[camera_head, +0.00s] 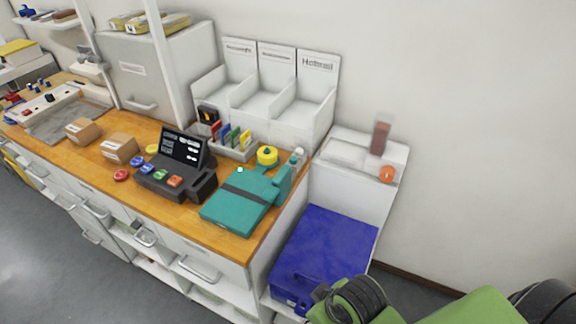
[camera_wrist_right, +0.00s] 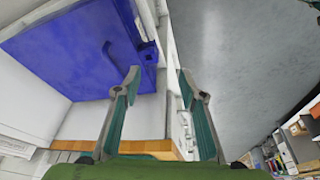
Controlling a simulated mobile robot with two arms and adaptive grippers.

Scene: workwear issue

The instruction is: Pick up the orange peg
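A round orange object (camera_head: 387,174), possibly the orange peg seen end on, is at the right edge of the white shelf unit (camera_head: 396,150) against the wall in the head view. Its full shape is too small to tell. It does not show in the right wrist view. My right gripper (camera_wrist_right: 158,75) is open and empty, with its two fingers apart. It is beside the blue bin (camera_wrist_right: 75,50), below and away from the orange object. My left gripper is not in view.
A reddish-brown block (camera_head: 380,138) is just above the orange object. The wooden counter (camera_head: 205,222) holds a teal folded garment (camera_head: 238,207), a black terminal (camera_head: 182,150), cardboard boxes (camera_head: 119,148) and small coloured items. Bare wall is on the right.

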